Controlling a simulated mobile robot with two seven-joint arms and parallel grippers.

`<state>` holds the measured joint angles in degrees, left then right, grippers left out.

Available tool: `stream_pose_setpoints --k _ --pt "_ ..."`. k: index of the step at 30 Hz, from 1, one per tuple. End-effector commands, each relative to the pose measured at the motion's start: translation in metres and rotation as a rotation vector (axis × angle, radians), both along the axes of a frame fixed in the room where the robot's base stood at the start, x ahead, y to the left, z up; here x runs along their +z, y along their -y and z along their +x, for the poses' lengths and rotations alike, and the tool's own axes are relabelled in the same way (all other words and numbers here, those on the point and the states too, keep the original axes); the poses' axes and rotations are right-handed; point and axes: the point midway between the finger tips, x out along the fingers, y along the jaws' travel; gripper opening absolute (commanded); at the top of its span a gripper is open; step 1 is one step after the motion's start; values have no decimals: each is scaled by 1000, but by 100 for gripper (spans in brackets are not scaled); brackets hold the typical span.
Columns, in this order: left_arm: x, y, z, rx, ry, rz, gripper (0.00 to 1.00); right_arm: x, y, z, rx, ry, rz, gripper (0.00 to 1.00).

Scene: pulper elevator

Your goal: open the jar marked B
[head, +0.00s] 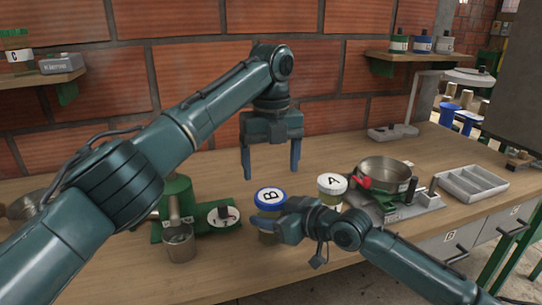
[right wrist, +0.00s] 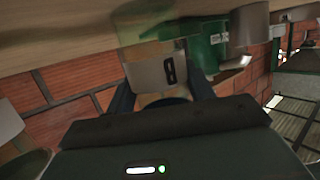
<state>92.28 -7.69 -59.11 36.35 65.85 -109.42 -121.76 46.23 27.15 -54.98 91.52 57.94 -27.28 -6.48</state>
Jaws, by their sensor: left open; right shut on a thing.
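The jar marked B (head: 269,195) stands on the bench in the middle of the head view, with a blue-rimmed lid bearing a white label on top. The lid looks seated on the jar. My right gripper (head: 266,226) is shut around the jar's body from the right, below the lid, and hides part of it. In the right wrist view the jar (right wrist: 163,72) sits between the fingers, with a dark mark on its pale label. My left gripper (head: 271,174) is open and empty, pointing down just above the lid, apart from it.
The jar marked A (head: 331,184) stands close on the right, beside a scale with a metal pan (head: 383,170). A green machine with a metal cup (head: 179,243) is on the left. A grey divided tray (head: 470,186) lies at the right. The bench behind the jars is clear.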

Motion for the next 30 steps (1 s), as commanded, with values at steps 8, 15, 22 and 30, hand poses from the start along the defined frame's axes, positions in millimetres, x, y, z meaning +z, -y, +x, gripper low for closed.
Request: stream_pose_setpoints --k 8,15,22,30 --pt "-45 -1 0 2 -3 1 79 0 0 0 1 -1 -1 0" --pt "-64 0 0 3 -1 0 79 0 0 0 0 -1 -1 0" --pt "-66 0 0 4 0 -1 79 0 0 0 0 -1 -1 0" --pt "-66 0 0 4 0 0 62 0 0 0 0 -1 -1 0"
